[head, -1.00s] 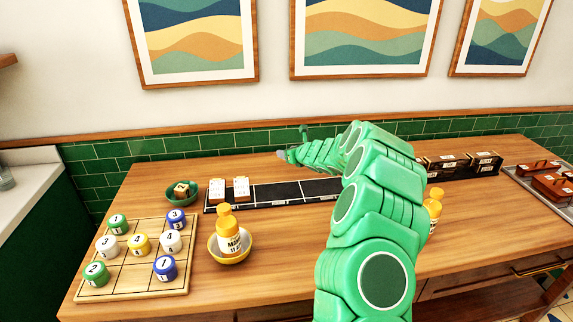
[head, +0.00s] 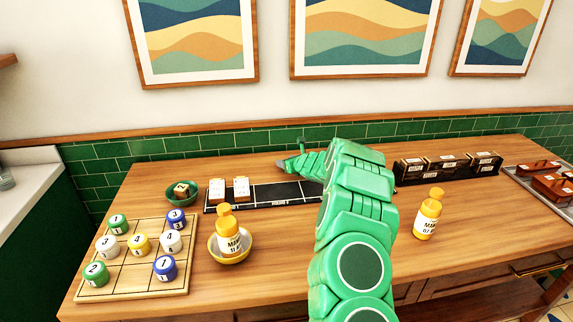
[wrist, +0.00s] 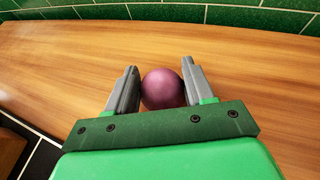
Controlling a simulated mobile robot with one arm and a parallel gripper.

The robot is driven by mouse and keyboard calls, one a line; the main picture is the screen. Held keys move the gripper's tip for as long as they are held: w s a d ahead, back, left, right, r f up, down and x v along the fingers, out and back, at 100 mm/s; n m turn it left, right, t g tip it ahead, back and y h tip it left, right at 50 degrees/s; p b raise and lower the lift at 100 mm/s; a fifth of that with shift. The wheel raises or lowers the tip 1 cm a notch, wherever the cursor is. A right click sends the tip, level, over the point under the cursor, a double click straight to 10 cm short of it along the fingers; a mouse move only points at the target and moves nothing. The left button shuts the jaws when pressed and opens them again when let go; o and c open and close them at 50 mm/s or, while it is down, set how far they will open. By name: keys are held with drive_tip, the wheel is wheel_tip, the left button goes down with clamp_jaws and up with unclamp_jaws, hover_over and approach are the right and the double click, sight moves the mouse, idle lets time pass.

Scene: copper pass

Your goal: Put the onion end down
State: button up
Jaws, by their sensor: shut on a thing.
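The onion end (wrist: 162,89) is a round, purple-red piece in the wrist view. My gripper (wrist: 161,72) is shut on it, with one grey finger on each side. Behind it in that view is the bare wooden table top and the green tile wall; its exact height above the wood is hard to tell. In the head view my gripper (head: 284,164) is at the back of the table, behind the black strip (head: 262,197), and the onion end cannot be made out there.
White blocks (head: 241,189) stand on the strip's left end, beside a green bowl (head: 183,200). A yellow bottle (head: 228,232) stands in a yellow bowl, another bottle (head: 428,214) farther right. A board with numbered discs (head: 135,283) lies front left. Dark boxes (head: 447,166) stand back right.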

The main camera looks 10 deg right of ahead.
drive_tip(key=shift+f, duration=0.4)
drive_tip(key=shift+f, duration=0.1)
drive_tip(key=o, duration=1)
drive_tip(key=shift+v, duration=3.75)
